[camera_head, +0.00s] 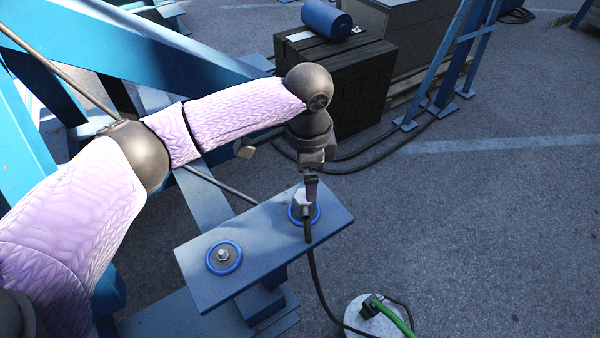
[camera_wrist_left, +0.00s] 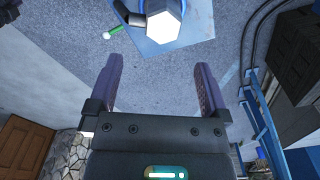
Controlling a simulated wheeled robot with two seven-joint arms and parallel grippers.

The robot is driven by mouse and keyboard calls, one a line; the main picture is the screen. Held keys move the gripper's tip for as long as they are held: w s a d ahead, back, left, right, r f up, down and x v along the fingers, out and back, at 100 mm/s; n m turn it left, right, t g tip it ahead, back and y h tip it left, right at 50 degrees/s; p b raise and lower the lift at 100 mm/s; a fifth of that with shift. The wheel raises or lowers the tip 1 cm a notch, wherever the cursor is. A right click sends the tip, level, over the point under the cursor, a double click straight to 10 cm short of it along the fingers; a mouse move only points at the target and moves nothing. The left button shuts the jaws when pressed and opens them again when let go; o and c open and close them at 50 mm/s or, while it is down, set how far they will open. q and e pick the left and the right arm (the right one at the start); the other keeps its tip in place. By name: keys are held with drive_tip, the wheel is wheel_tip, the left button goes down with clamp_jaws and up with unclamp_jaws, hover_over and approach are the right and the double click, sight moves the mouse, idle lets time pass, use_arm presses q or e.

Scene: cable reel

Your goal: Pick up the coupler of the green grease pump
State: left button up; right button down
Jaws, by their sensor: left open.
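A silver hex-shaped coupler (camera_head: 303,198) sits on the far blue-ringed fitting of a blue plate (camera_head: 262,240), with a black hose hanging from it. In the left wrist view the coupler (camera_wrist_left: 164,22) shows as a bright hexagon beyond the fingertips. My left gripper (camera_head: 311,186) points down just above the coupler in the head view. It is open, and nothing shows held between its fingers (camera_wrist_left: 158,66). The green grease pump (camera_head: 372,308), with a pale round top and green part, stands at the bottom, partly cut off. My right gripper is not in view.
A second blue-ringed fitting (camera_head: 223,257) with a small silver nub is bare on the near side of the plate. Behind stand a dark crate stack (camera_head: 345,90) with a blue cylinder (camera_head: 327,20), and a blue frame (camera_head: 455,60). The pavement at right is clear.

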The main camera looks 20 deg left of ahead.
sight(304, 195)
use_arm(q)
drive_tip(key=shift+a, duration=0.25)
wheel_tip(304, 195, down, 9)
drive_tip(key=b, duration=0.4)
drive_tip(key=shift+f, duration=0.3)
clamp_jaws()
